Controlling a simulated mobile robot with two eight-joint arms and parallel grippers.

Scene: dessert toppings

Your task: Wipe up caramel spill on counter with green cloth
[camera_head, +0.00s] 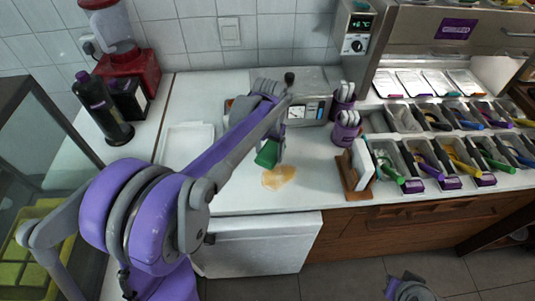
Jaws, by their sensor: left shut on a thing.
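The caramel spill (280,178) is a flat tan patch on the white counter (240,197), near its front edge. The green cloth (267,154) is just above and left of the spill in the picture. My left gripper (277,140) is shut on the cloth; its fingers are small and partly hidden by the arm. I cannot tell whether the cloth touches the counter. My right gripper (408,288) shows only in part at the bottom edge, low over the floor, and its fingers cannot be made out.
A wooden holder (352,176) stands right of the spill, with purple cups (346,132) of utensils behind it. Topping bins (430,160) fill the right side. A white tray (186,140), a dark bottle (103,110) and a red blender (130,68) are at left.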

